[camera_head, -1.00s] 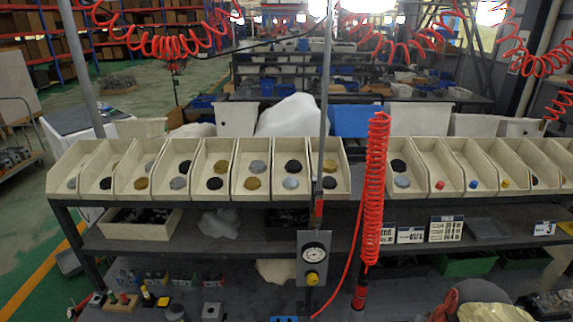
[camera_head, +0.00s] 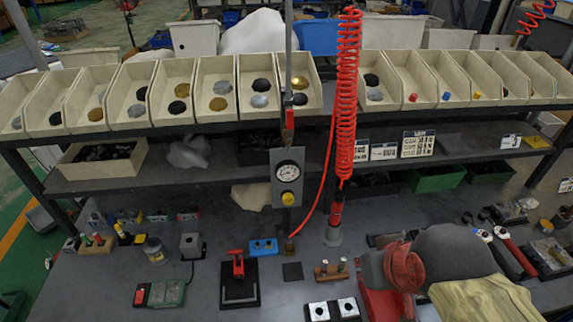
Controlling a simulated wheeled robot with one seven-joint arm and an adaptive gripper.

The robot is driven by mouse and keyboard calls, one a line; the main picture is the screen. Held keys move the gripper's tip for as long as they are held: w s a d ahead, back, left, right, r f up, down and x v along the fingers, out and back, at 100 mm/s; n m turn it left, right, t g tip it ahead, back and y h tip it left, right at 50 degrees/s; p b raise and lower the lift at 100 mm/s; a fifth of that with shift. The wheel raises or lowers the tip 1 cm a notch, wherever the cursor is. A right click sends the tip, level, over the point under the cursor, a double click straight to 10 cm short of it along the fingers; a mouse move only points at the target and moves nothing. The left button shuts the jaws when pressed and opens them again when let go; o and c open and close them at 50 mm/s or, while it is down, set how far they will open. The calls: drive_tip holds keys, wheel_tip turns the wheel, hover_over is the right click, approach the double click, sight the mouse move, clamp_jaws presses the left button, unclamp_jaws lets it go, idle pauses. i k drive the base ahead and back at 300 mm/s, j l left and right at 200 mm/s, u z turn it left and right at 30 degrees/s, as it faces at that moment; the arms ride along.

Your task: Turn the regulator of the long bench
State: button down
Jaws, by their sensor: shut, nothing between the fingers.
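The regulator is a grey upright panel (camera_head: 289,162) with a round white dial gauge (camera_head: 288,173) and a yellow knob (camera_head: 288,199) below it. It stands at the middle of the long bench (camera_head: 215,222), below the shelf of bins. The knob faces me and nothing covers it. My gripper is not in view.
A red coiled hose (camera_head: 347,100) hangs just right of the panel, with a red hose running down beside it. A red clamp tool (camera_head: 238,265), a blue block (camera_head: 263,247) and a green device (camera_head: 166,293) stand in front. A grey-and-red bundle (camera_head: 440,260) fills the lower right.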

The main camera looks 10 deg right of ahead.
sight(288, 198)
drive_tip(key=j+u, duration=0.15)
drive_tip(key=u, duration=0.2)
drive_tip(key=k+j+u, duration=0.1)
drive_tip(key=u, duration=0.25)
drive_tip(key=j+u, duration=0.4)
drive_tip(key=l, duration=0.1)
